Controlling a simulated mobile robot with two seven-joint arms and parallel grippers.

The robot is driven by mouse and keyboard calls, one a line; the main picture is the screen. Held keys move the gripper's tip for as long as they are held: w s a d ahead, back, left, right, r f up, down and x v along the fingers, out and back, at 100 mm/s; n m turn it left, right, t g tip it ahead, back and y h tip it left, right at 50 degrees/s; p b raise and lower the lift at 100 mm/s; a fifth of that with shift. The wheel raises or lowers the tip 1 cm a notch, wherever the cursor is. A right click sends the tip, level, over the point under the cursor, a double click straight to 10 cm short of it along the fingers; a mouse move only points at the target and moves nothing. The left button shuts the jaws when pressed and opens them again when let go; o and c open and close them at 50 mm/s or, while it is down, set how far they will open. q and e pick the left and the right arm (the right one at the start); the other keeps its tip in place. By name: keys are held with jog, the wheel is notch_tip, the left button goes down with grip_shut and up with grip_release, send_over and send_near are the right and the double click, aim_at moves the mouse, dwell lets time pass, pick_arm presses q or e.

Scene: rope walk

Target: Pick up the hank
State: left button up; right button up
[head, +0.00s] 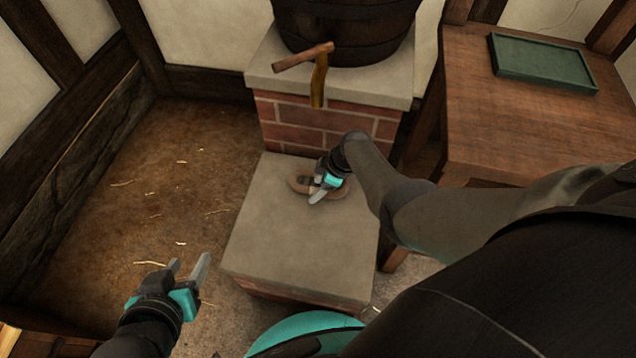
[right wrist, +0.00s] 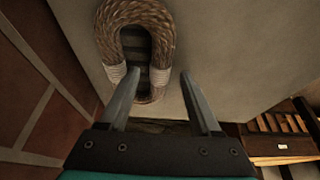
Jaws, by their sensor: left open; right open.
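The hank (head: 299,184) is a brown rope loop lying on top of the low stone-topped block (head: 262,235). In the right wrist view the hank (right wrist: 137,14) shows as a braided ring with pale bindings on its sides. My right gripper (head: 317,192) is over the hank in the head view and hides part of it. My left gripper (head: 190,264) is open and empty, over the floor at the lower left.
A wooden barrel (head: 345,30) with a tap (head: 318,80) stands on a brick plinth (head: 330,128) behind the block. A wooden table (head: 530,110) with a green tray (head: 543,62) is at the right. The straw-strewn floor (head: 190,150) at left is open.

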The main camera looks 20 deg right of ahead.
grip_shut()
dwell(0.6)
